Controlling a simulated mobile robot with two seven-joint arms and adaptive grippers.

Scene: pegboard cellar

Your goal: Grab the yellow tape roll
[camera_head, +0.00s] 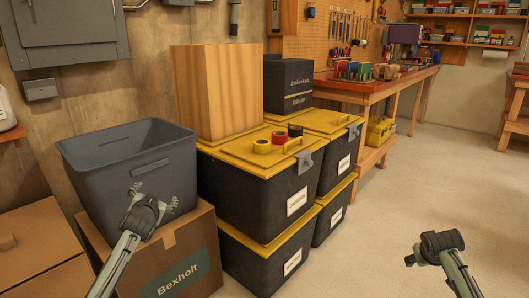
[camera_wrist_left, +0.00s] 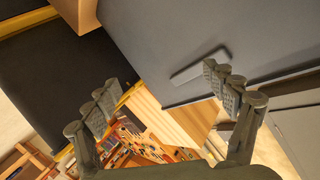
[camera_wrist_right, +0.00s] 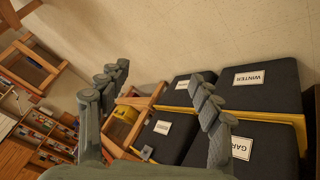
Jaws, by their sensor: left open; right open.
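The yellow tape roll (camera_head: 262,146) lies on the yellow lid of the front stacked tote (camera_head: 240,152), at the left end of a short row. A red tape roll (camera_head: 280,138) and a black tape roll (camera_head: 295,131) sit to its right. My left gripper (camera_head: 150,205) is in front of the grey bin, to the left of and below the tape rolls in the head view. It is open and empty, as the left wrist view (camera_wrist_left: 160,88) shows. My right gripper (camera_head: 435,248) is over the floor at the right, open and empty in the right wrist view (camera_wrist_right: 157,82). No tape roll shows in either wrist view.
A tall wooden block (camera_head: 215,92) stands behind the rolls on the lid. The open grey bin (camera_head: 130,160) sits on a cardboard box (camera_head: 175,262) at left. A lid handle (camera_head: 293,145) is beside the rolls. The floor (camera_head: 400,190) at right is clear.

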